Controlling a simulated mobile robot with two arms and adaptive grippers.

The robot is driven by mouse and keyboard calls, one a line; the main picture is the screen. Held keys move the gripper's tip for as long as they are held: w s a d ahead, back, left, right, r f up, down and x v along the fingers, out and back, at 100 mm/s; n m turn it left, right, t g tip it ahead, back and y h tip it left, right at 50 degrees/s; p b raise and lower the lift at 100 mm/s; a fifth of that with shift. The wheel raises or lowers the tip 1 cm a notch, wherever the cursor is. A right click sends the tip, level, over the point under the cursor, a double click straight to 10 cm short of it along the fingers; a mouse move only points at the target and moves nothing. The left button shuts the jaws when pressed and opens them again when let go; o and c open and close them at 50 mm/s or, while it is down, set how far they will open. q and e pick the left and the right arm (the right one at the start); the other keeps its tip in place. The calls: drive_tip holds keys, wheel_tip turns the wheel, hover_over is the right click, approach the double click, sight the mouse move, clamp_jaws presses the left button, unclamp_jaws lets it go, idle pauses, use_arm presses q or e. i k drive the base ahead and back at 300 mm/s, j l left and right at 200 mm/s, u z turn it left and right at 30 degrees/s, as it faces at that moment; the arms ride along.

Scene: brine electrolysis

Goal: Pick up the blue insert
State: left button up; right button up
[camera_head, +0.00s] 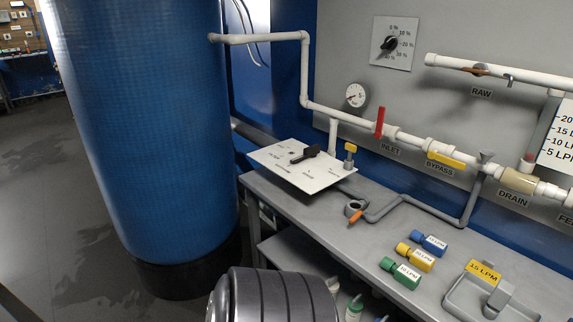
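The blue insert (428,242) lies on its side on the grey bench top (390,205), with a white LPM label whose number is too small to read surely. It is the farthest back of a row of three similar inserts. The yellow insert (415,257) lies just in front of it, and the green insert (399,272) lies in front of that. Nothing touches or covers the blue insert. Neither of my grippers is in view.
A grey holder with a yellow 15 LPM label (483,271) stands right of the inserts. A grey pipe (440,207) runs behind them. A white panel with a black handle (300,165) sits at the bench's left end, near a large blue tank (150,130). Wall pipes (405,138) carry valves.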

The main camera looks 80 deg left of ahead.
sight(438, 248)
drive_tip(key=u, duration=1.55)
